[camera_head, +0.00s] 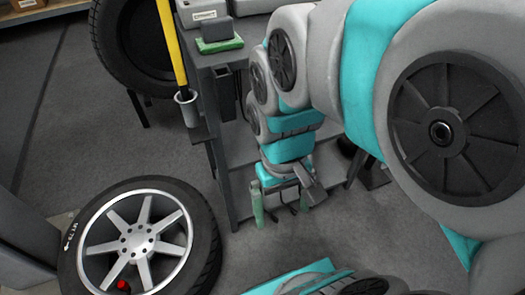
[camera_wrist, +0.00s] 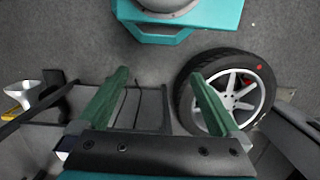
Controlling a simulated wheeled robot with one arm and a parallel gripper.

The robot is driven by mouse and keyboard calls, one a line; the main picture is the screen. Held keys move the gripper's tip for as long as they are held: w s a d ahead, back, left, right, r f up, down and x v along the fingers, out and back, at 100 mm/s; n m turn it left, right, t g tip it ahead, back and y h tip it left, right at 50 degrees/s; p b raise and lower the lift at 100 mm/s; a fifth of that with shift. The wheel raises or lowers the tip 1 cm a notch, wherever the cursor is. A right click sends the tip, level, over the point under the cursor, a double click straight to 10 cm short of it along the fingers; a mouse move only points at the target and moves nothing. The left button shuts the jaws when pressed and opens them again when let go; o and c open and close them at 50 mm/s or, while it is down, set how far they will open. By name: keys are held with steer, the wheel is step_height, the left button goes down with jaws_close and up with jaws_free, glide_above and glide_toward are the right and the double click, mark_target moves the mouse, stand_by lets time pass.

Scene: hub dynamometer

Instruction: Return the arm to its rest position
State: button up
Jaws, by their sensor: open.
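My arm (camera_head: 360,70), grey and teal, reaches down from the upper right in the head view, bent at several joints. My gripper (camera_head: 281,214) hangs low at its end, beside the grey bench frame and above the floor. In the wrist view my gripper (camera_wrist: 160,75) shows its two green fingers wide apart with nothing between them. Part of my own teal base shows at the top of the wrist view.
A wheel with a silver rim (camera_head: 110,245) lies at lower left; a wheel also shows in the wrist view (camera_wrist: 240,92). The grey bench (camera_head: 225,58) bears a green pad (camera_head: 219,45). A yellow-handled tool (camera_head: 172,45) stands in a holder (camera_head: 187,108). A tyre (camera_head: 105,65) stands behind.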

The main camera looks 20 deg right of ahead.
steer(key=s+f, duration=0.2)
steer(key=shift+s, duration=0.35)
stand_by(0.9)
